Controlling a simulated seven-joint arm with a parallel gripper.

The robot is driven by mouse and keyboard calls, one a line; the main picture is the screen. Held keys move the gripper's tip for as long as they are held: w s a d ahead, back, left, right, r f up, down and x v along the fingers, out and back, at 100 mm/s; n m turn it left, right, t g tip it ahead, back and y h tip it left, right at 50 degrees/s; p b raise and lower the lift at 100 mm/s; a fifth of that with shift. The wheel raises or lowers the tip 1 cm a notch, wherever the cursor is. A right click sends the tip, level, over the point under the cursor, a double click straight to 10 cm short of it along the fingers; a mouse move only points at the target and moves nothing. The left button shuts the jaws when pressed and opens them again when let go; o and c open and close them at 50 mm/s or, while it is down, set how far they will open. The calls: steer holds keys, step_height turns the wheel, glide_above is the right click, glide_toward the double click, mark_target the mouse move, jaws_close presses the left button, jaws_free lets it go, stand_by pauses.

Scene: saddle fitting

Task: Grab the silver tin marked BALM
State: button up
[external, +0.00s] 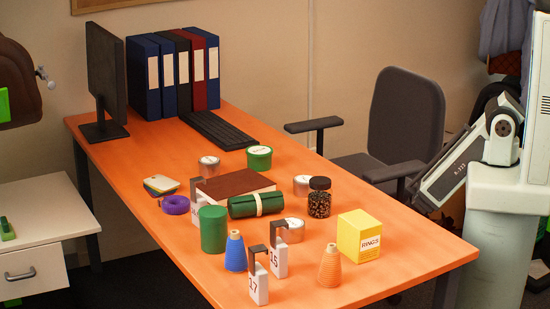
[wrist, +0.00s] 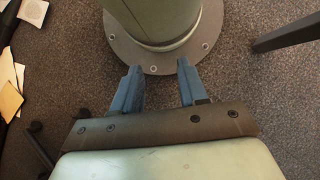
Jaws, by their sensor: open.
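Several round tins with white lid labels stand on the orange desk (external: 150,165). Three look silver: one at the back left (external: 209,170), one beside the black-lidded jar (external: 302,190), and one in front of the green roll (external: 294,236). Their lettering is too small to read, so I cannot tell which is marked BALM. My gripper (wrist: 158,67) shows in the wrist view with two blue fingers apart and nothing between them. It points down at the floor and a round base plate, away from the desk. The fingers cannot be made out in the external view.
A chair (external: 400,120) stands behind. The desk's right end is clear.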

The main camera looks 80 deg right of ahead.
stand_by(0.3)
steer(key=o, duration=1.1)
steer(key=shift+w, duration=0.1)
